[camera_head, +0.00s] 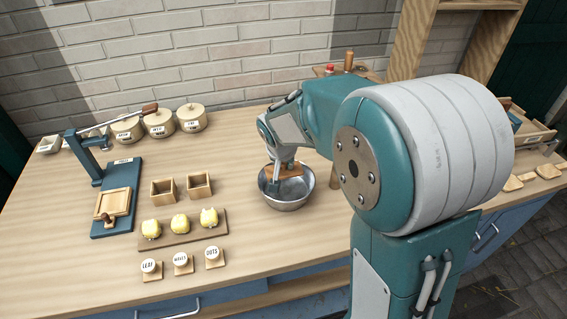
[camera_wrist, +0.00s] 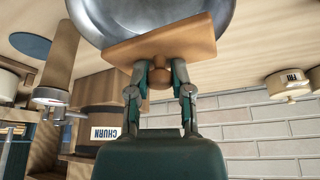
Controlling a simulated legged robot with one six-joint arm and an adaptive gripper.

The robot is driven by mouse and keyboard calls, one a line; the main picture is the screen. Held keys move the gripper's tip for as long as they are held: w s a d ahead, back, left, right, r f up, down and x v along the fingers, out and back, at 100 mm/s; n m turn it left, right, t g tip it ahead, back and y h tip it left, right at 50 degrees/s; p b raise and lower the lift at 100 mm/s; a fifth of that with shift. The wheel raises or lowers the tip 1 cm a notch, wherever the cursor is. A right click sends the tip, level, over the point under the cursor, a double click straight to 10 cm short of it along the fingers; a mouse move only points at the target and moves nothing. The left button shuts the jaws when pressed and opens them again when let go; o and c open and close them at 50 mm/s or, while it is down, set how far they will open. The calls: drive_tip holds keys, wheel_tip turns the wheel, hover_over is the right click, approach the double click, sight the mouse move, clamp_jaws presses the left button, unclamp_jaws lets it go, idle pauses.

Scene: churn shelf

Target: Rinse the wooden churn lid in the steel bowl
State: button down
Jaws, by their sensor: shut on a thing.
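The wooden churn lid (camera_head: 291,171) is a square brown plate. It shows large in the wrist view (camera_wrist: 185,40), with a round knob gripped on its near side. My gripper (camera_wrist: 160,74) is shut on that knob; in the head view it (camera_head: 274,178) is over the steel bowl. The steel bowl (camera_head: 288,204) is round and shiny and stands on the counter; its wall also shows behind the lid in the wrist view (camera_wrist: 110,12). The lid overlaps the bowl's mouth. Whether it touches the bowl or any water cannot be told.
The labelled churn (camera_wrist: 85,126) shows in the wrist view. Left of the bowl are two wooden boxes (camera_head: 163,198), a board with several yellow lumps (camera_head: 180,222), labelled stamps (camera_head: 183,260) and a teal press (camera_head: 96,175). Lidded crocks (camera_head: 191,117) line the wall. My arm hides counter right.

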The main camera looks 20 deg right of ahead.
drive_tip(key=shift+r, duration=2)
drive_tip(key=shift+s, duration=0.1)
